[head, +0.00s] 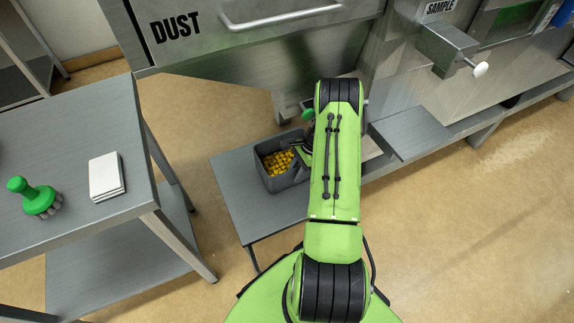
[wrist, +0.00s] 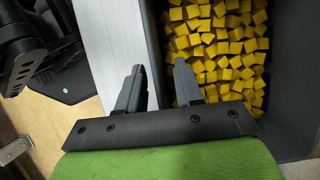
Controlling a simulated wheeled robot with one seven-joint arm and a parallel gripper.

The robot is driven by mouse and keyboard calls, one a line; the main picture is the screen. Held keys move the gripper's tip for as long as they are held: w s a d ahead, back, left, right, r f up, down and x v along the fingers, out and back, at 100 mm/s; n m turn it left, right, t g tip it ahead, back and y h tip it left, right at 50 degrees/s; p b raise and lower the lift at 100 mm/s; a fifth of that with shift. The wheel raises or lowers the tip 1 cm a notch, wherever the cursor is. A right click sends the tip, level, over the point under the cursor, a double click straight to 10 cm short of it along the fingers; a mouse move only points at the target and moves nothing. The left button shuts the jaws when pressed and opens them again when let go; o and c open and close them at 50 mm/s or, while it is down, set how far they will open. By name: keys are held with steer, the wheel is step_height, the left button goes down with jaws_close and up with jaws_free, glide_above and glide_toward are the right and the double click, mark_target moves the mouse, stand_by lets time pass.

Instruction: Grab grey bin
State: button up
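The grey bin (head: 286,183) stands upright on a low grey shelf (head: 240,205), filled with small yellow cubes. In the wrist view the bin (wrist: 289,140) fills the right side, with one wall running up near the middle. My gripper (wrist: 159,66) is open and empty. Its fingers are on either side of that wall: the left one outside the bin, the right one over the cubes. I cannot tell how deep they reach or whether they touch the wall. In the head view my green arm hides most of the gripper, at the bin's right edge.
A steel table (head: 75,150) at left carries a green-handled brush (head: 36,196) and a white stack (head: 106,176). A low bench (head: 440,120) extends right. Floor is clear at lower right.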

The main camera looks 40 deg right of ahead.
steer(key=shift+a+f, duration=0.1)
steer(key=shift+f, duration=0.1)
jaws_close()
stand_by(1.2)
steer(key=shift+w+r, duration=0.1)
